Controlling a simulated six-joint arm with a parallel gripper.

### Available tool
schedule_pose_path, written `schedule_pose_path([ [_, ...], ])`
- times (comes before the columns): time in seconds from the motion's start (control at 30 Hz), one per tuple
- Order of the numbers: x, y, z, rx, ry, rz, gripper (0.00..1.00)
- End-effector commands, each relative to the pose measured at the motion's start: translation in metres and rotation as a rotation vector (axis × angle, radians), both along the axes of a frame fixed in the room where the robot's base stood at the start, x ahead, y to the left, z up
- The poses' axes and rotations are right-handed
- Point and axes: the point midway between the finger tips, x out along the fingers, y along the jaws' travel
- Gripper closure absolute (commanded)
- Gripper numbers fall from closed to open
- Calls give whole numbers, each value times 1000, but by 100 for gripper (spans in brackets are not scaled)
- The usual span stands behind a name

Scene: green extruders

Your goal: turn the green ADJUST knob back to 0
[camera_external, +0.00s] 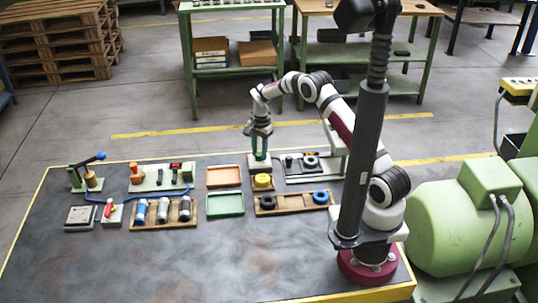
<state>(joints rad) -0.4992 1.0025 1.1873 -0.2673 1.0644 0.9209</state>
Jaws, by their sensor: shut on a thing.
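My gripper (260,150) points straight down near the back edge of the dark bench, right of its middle. Its fingers are shut around the green ADJUST knob (259,157), which stands on a small pale base. The fingers and arm cover much of the knob. Its markings and pointer are too small to read, so I cannot tell what setting it shows.
A grey fixture (300,178) stands close right of the knob. In front are a yellow round part (263,180) and a wooden tray (292,205) with rings. Left are an orange tray (224,177), a green tray (225,205) and a switch panel (150,184). The front bench is clear.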

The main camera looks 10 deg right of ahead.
Motion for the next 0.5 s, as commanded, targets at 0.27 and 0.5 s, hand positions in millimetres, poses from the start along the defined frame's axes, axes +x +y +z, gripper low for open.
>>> schedule_pose_path([
  [0.27, 0, 0, 0, 0, 1, 3, 100],
  [0.5, 0, -1, 0, -1, 2, 82, 100],
])
